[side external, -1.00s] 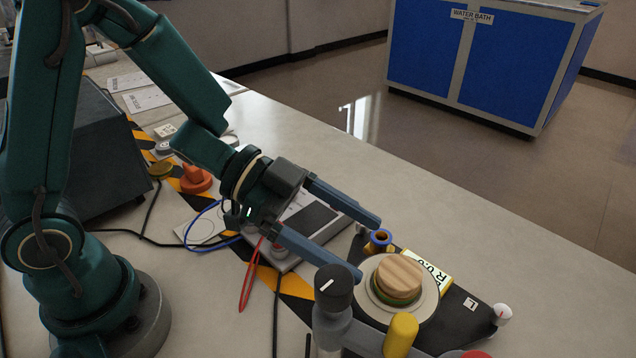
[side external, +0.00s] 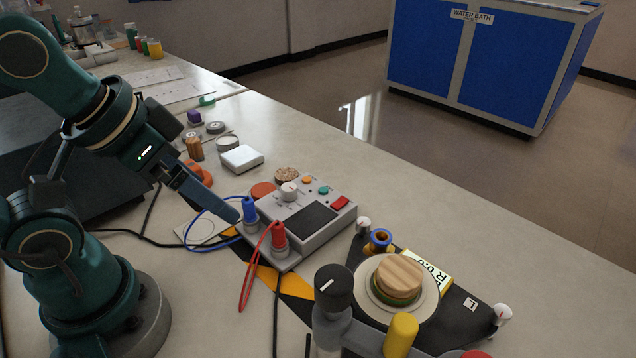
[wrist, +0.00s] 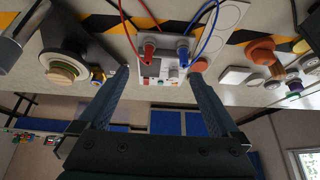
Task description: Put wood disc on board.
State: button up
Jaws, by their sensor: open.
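The wood disc (side external: 400,272) is pale and striped. It lies on top of a green disc (side external: 394,297) on a round pale plate (side external: 431,300), above the black board (side external: 455,312) at lower right in the side view. The stack also shows at the left of the wrist view, with the wood disc (wrist: 60,74) there. My gripper (wrist: 157,78) is open and empty, its two fingers spread in the wrist view. In the side view one finger (side external: 203,195) shows clearly, left of the meter box and well apart from the disc; the other is hidden.
A grey meter box (side external: 310,220) with a blue plug (side external: 249,209) and a red plug (side external: 278,235) stands between my gripper and the board. Their cables loop over the bench. A dark-knobbed post (side external: 333,290) and a yellow cylinder (side external: 401,335) stand before the wood disc.

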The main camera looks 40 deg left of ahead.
jog(key=shift+s+d, duration=0.15)
jog(key=shift+s, duration=0.1)
jog(key=w+d+r, duration=0.2)
jog(key=w+r, duration=0.2)
jog(key=r, duration=0.2)
jog(key=m+g, duration=0.4)
jog(key=m, duration=0.1)
send_over(399, 271)
jog(key=shift+h, duration=0.4)
jog(key=f, duration=0.6)
jog(key=shift+s+a, duration=0.15)
jog(key=shift+s, duration=0.25)
jog(key=shift+w+f, duration=0.15)
jog(key=shift+f, duration=1.05)
jog(key=shift+w+f, duration=0.15)
jog(key=shift+f, duration=1.05)
